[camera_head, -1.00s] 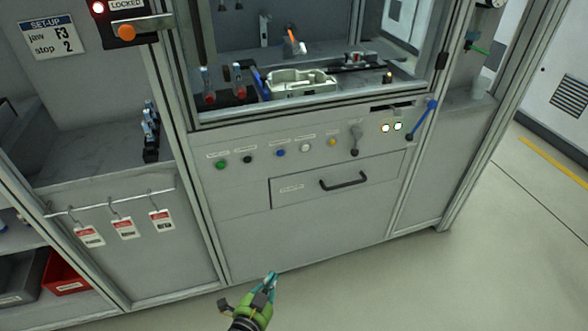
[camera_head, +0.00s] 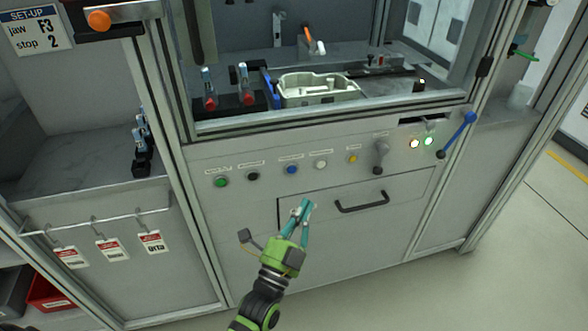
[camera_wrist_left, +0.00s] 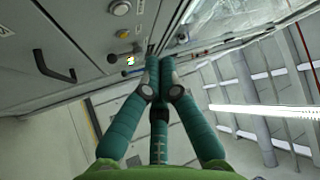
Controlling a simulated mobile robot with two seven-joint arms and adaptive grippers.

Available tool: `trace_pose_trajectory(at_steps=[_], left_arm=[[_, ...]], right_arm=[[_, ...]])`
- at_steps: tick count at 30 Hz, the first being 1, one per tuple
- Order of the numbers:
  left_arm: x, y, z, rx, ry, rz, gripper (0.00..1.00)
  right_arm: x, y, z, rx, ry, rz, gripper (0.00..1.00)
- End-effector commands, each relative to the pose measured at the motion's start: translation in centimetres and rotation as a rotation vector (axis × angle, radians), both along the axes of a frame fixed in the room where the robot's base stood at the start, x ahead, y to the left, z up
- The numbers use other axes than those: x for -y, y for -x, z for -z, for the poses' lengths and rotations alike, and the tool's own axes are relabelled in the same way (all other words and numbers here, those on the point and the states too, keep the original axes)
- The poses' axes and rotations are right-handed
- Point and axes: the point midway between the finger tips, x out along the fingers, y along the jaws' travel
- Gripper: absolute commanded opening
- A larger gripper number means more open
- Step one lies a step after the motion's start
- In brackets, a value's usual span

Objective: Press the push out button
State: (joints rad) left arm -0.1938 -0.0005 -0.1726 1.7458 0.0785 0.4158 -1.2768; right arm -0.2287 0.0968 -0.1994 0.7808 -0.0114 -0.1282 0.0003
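A row of small labelled buttons runs along the grey panel below the machine window in the head view: green (camera_head: 222,182), black (camera_head: 253,176), blue (camera_head: 291,170), white (camera_head: 320,165) and yellow (camera_head: 353,159). Their labels are too blurred for me to tell surely which is push out. My left gripper (camera_head: 303,207) is in front of the drawer, below the blue and white buttons and apart from them. Its teal fingers are together and empty, as the left wrist view (camera_wrist_left: 160,62) also shows. My right gripper is out of view.
A drawer with a black handle (camera_head: 362,203) is below. A blue-ended lever (camera_head: 458,134) sticks out at the right. Red-and-white tags (camera_head: 110,249) hang at the left.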

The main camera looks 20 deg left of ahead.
Motion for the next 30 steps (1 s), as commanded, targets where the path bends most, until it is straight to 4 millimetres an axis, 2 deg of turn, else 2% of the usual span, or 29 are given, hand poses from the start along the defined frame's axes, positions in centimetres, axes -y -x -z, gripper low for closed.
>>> trace_pose_trajectory(at_steps=[7, 14, 21, 30], left_arm=[[-0.5, -0.7, 0.2, 0.0, -0.001, 0.001, 0.0], [-2.1, -3.2, 0.3, 0.002, -0.003, 0.0, 0.0], [-3.9, -5.9, 0.2, 0.0, -0.001, 0.001, 0.0], [-4.9, -7.3, 0.1, -0.002, 0.0, 0.0, 0.0]], right_arm=[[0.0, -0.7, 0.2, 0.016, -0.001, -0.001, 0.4], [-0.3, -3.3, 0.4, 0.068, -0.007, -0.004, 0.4], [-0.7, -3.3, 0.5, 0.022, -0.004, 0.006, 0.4], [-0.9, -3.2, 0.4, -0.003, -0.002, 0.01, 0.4]])
